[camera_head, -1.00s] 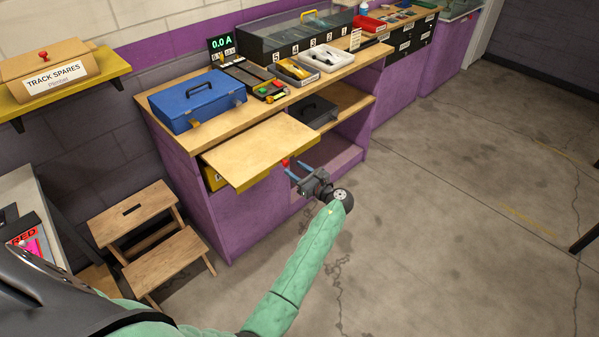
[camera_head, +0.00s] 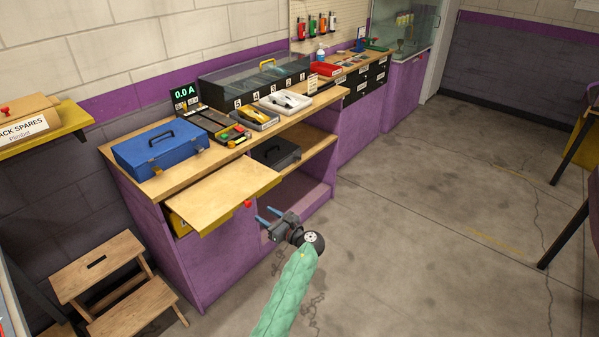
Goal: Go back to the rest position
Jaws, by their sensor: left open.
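I cannot tell whether a finger touches the bench. My green left forearm (camera_head: 288,295) reaches up from the bottom edge. My right gripper is not in view.
A blue toolbox (camera_head: 160,148) stands on the bench, and a black case (camera_head: 275,152) lies on the shelf below. A wooden step stool (camera_head: 103,280) is at the left. Concrete floor (camera_head: 430,240) is clear to the right. Dark table legs (camera_head: 568,235) show at the right edge.

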